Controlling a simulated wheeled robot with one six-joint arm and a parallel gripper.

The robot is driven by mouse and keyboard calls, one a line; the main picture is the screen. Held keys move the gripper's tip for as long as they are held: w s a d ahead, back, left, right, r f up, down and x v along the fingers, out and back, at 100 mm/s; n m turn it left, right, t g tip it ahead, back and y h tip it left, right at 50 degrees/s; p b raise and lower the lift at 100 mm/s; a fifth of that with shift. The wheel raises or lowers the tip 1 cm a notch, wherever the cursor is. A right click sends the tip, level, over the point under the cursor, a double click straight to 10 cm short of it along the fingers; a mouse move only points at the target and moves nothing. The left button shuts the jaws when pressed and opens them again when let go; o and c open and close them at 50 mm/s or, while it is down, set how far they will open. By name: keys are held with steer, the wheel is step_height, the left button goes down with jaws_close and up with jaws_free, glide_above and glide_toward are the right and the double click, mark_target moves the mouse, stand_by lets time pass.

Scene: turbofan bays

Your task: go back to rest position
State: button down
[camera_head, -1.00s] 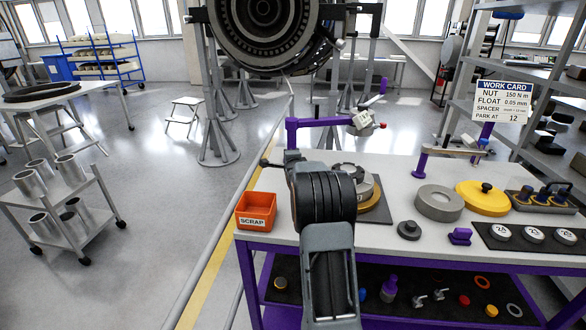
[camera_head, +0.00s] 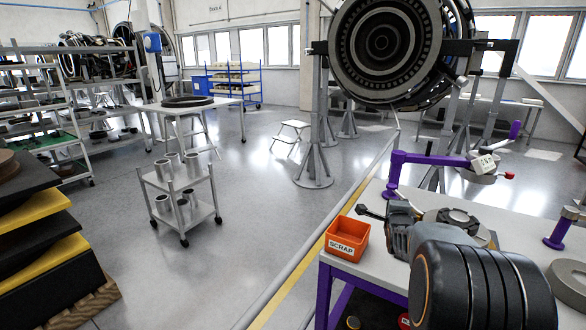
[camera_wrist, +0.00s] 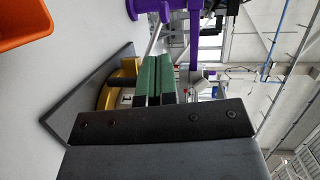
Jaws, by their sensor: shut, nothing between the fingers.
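My gripper (camera_wrist: 156,62) shows in the wrist view with its two green-padded fingers closed together, nothing held between them. In that view it is over the light bench top, in front of a dark plate (camera_wrist: 72,112) with a yellow round part (camera_wrist: 108,98). In the head view my dark arm reaches over the near corner of the workbench (camera_head: 352,268).
An orange SCRAP bin (camera_head: 347,238) stands on the bench's left corner, near my arm. A purple stand (camera_head: 398,172) rises behind. A turbofan (camera_head: 395,45) hangs on a stand beyond. A cart with metal cylinders (camera_head: 182,205) stands left. The floor between is clear.

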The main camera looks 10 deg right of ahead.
steer(key=s+a+r+n+g+y+p, duration=0.1)
steer(key=s+a+n+g+y+p, duration=0.1)
steer(key=s+a+n, duration=0.35)
steer(key=s+a+n+g+y+p, duration=0.25)
steer(key=a+n, duration=0.35)
steer(key=a, duration=0.5)
steer(key=s+a+n+g+y+p, duration=0.1)
steer(key=s+a+n+g, duration=0.2)
steer(key=s+a+n, duration=0.2)
steer(key=s+a+f+n+g+y+p, duration=0.1)
steer(key=s+a+n, duration=0.4)
steer(key=s, duration=0.6)
steer(key=shift+a+f+n+g+y, duration=0.25)
steer(key=shift+n+g+y, duration=0.2)
steer(key=shift+n+g, duration=0.6)
